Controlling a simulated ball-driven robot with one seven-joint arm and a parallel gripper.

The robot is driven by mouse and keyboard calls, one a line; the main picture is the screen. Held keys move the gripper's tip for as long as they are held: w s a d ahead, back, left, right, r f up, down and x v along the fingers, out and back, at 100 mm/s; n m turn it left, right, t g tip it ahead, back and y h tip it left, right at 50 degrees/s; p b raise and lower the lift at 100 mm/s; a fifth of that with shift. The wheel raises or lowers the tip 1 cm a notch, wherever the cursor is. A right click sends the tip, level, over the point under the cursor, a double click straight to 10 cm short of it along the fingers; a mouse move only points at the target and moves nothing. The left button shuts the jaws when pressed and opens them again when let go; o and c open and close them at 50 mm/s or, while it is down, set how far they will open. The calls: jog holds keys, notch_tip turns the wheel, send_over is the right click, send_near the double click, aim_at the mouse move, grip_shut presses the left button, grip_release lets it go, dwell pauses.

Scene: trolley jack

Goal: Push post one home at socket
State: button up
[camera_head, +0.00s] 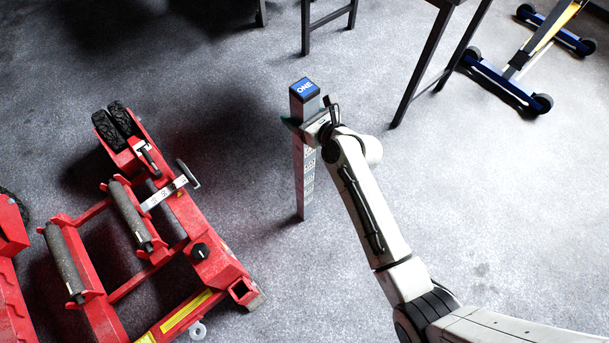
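Post one (303,178) is a tall grey square post with a blue cap marked "ONE" and a row of light marks down its side. It is upright, or nearly so, in the middle of the view. My gripper (308,122) is at the post's upper part, just below the cap, and appears shut on it, with a finger on either side. The red trolley jack frame is to the left. A square open socket (243,291) is at its near right corner, below and left of the post's foot. I cannot tell whether the foot touches the floor.
The red frame (222,268) carries grey rollers (130,214), black wheels (118,124) and a T-handle (170,192). Dark table legs (425,70) stand behind right. A blue wheeled stand (505,85) is at the far right. Grey floor around the post is clear.

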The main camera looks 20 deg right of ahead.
grip_shut()
dwell(0.4)
